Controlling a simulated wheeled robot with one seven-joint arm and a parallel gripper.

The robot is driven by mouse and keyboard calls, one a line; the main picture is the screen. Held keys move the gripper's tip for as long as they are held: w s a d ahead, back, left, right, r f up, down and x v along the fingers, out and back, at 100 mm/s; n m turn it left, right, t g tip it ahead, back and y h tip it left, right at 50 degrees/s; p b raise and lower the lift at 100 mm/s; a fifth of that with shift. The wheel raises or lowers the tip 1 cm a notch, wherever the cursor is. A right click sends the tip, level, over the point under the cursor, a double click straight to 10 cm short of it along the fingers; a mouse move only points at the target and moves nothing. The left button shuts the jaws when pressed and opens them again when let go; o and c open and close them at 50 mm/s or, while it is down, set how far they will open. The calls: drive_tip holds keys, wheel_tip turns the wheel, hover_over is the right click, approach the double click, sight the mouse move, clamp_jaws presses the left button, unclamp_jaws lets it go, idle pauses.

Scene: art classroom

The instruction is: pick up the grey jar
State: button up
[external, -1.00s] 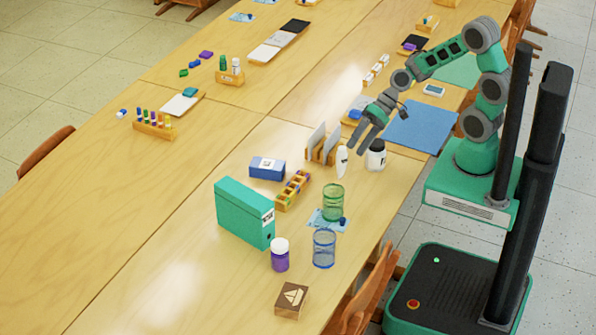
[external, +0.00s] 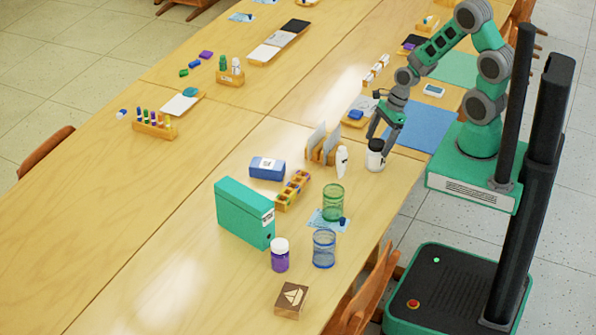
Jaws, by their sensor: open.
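The jar (external: 375,160), pale grey-white with a dark top and a dark mark on its side, stands upright near the table's right edge. My gripper (external: 378,143) points down over it with its fingers spread. In the picture one finger is at the left of the jar's top and the other at its right, partly covering it. I cannot tell whether either finger touches the jar.
A blue mat (external: 425,125) lies behind. A green mesh cup (external: 333,203) and a blue mesh cup (external: 324,248) stand nearer the front.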

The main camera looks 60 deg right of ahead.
sight(373, 151)
drive_tip(key=x, duration=0.4)
drive_tip(key=shift+w+a+f, duration=0.1)
drive_tip(key=shift+a+f, duration=0.05)
drive_tip(key=shift+a, duration=0.15)
drive_tip(key=c, duration=1.9)
